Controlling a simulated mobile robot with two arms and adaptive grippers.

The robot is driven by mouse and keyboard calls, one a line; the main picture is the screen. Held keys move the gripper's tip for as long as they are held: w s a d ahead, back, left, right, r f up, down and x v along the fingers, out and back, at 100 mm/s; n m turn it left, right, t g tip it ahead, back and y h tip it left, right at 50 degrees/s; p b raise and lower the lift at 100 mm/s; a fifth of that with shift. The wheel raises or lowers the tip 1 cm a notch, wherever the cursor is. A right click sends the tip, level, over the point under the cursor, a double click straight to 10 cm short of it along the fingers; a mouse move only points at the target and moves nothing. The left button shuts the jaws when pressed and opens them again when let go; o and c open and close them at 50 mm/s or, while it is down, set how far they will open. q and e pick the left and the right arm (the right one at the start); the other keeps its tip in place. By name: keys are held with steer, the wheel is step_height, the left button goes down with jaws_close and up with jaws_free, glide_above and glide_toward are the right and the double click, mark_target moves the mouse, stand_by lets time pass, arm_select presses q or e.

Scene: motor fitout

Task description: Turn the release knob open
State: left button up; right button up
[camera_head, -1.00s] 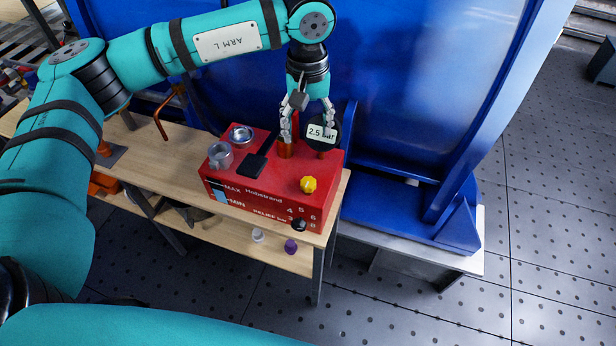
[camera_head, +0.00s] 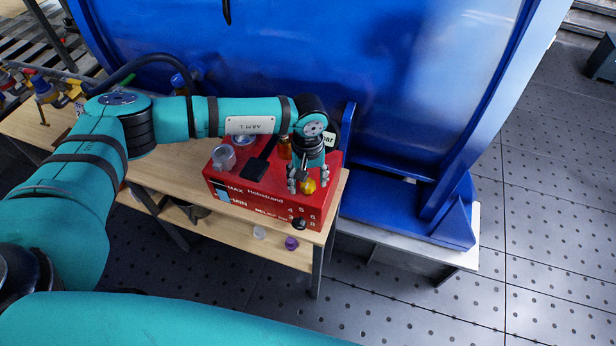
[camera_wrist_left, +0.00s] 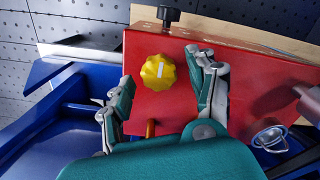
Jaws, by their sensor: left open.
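The release knob (camera_wrist_left: 158,72) is a yellow scalloped knob with a white line on its face, on the red pump box (camera_head: 265,200). In the head view the knob (camera_head: 309,186) is partly hidden by my left gripper (camera_head: 307,186), which points down over it. In the left wrist view my left gripper (camera_wrist_left: 164,88) is open, with one finger on each side of the knob and a gap on both sides. Nothing is held. My right gripper is not in view.
A black knob (camera_head: 299,224) sticks out of the box's front. The wooden bench (camera_head: 170,175) stands before a blue steel frame (camera_head: 400,90).

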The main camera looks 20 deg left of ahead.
arm_select(q)
steer(key=shift+f, duration=0.1)
steer(key=c, duration=1.1)
steer(key=shift+c, duration=0.2)
